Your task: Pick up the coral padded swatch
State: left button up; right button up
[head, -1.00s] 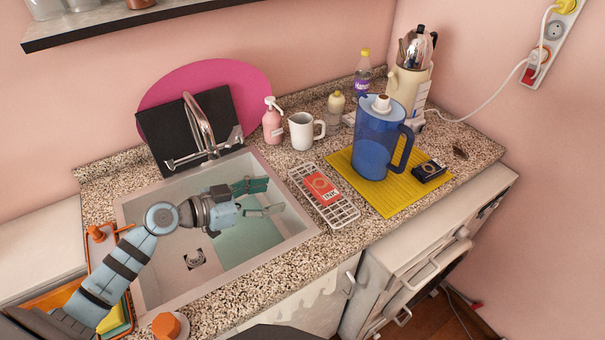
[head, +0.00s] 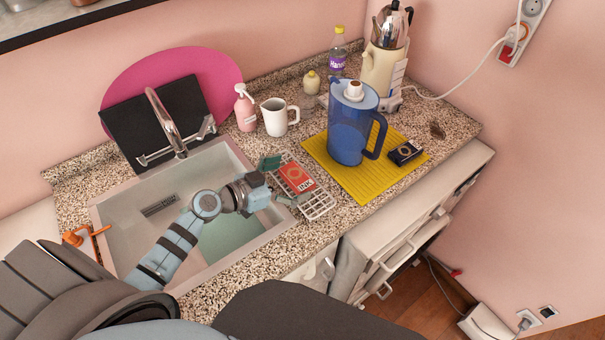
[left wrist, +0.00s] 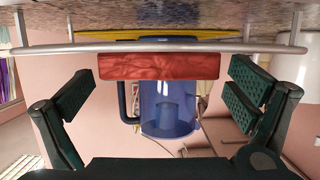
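The coral padded swatch (head: 296,178), a red pad with a dark ring and the letters INK, lies on a white wire rack (head: 319,206) right of the sink. My left gripper (head: 284,180) is open at the rack's sink-side edge, its fingers spread toward the swatch. In the left wrist view, the swatch (left wrist: 160,66) shows edge-on beyond and between the open fingertips of the left gripper (left wrist: 160,88), with a visible gap on both sides. My right gripper is not in view.
A blue pitcher (head: 348,135) and a dark box (head: 405,152) stand on a yellow mat (head: 368,186) right of the rack. A white mug (head: 274,117) and pink bottle (head: 244,110) are behind. The sink (head: 125,205) lies left.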

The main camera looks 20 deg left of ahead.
pick_arm(q)
jog(key=shift+s+a+r, duration=0.15)
jog(key=shift+s, duration=0.2)
jog(key=c, duration=0.8)
jog(key=shift+w, duration=0.1)
jog(key=shift+c, duration=0.2)
jog(key=shift+r, duration=0.5)
notch_tip(320, 180, up, 18)
jog(key=p, duration=0.5)
notch_tip(320, 180, up, 5)
jog(key=m+g+h, duration=0.1)
jog(key=m+h, duration=0.1)
send_over(289, 180)
jog(key=s+d, duration=0.2)
jog(key=d, duration=0.1)
jog(key=s+d+f+m+g+h+b, duration=0.1)
jog(key=s+f+m+g+h+b, duration=0.1)
jog(key=s+f+b, duration=0.3)
jog(key=s+f+g, duration=0.1)
jog(key=s+f, duration=0.1)
jog(key=s, duration=0.2)
jog(key=shift+s+d+m+h, duration=0.2)
jog(key=shift+d+m+h, duration=0.1)
jog(key=shift+d+m, duration=0.1)
